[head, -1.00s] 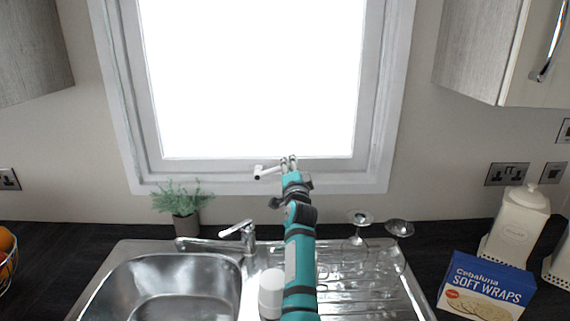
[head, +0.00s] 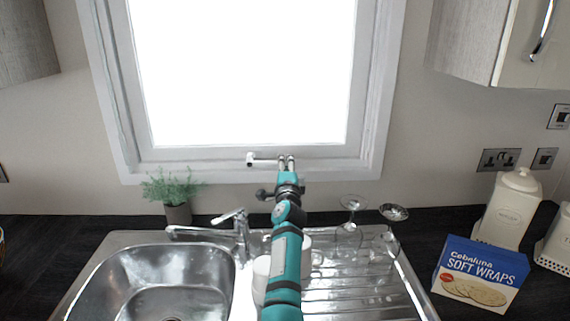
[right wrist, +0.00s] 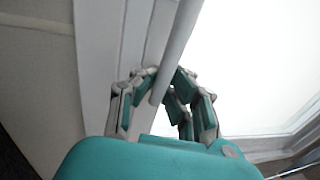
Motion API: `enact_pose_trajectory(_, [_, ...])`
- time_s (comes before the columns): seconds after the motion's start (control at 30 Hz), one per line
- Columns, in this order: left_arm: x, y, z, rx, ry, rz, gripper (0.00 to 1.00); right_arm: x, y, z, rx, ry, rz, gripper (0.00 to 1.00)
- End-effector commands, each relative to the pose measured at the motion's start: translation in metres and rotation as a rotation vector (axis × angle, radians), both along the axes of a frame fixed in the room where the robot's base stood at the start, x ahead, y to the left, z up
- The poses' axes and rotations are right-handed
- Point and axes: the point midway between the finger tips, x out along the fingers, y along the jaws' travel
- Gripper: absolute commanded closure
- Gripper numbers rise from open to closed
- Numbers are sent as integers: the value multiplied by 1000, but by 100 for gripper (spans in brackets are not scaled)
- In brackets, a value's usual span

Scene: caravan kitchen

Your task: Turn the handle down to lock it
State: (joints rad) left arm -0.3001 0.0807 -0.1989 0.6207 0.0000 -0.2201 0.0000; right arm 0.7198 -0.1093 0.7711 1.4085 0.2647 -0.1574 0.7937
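The window handle (head: 264,161) is a light-coloured bar on the lower window frame. In the head view it lies about level, its thicker end at the left and its right end at my right gripper (head: 287,160). In the right wrist view the handle (right wrist: 178,40) runs as a pale bar down between the fingers of my right gripper (right wrist: 166,78). Both fingertips lie close against the bar, one on each side, and look shut on it. The fingers hide the right end of the handle in the head view. My left gripper is not in view.
Below the window are a sink (head: 150,285) with a tap (head: 240,228), a potted plant (head: 172,190) and upturned glasses (head: 349,232) on the drainer. A blue box (head: 482,273) and a white canister (head: 512,205) stand at the right. A wall cupboard (head: 470,40) hangs upper right.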

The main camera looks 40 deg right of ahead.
Motion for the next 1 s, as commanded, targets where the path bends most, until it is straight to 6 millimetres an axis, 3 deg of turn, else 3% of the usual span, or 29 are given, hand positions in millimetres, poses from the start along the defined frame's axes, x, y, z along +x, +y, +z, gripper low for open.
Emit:
enact_pose_trajectory(0.03, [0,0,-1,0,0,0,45,1,3,-14,18,15,8,100])
enact_pose_trajectory(0.2, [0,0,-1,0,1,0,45,1,3,-14,20,15,8,100])
enact_pose_trajectory(0.5, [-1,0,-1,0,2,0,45,0,2,-10,13,11,5,62])
enact_pose_trajectory(0.77, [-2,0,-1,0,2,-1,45,0,1,-5,8,5,3,62])
enact_pose_trajectory(1.0, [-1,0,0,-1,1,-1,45,1,1,29,10,0,3,62])
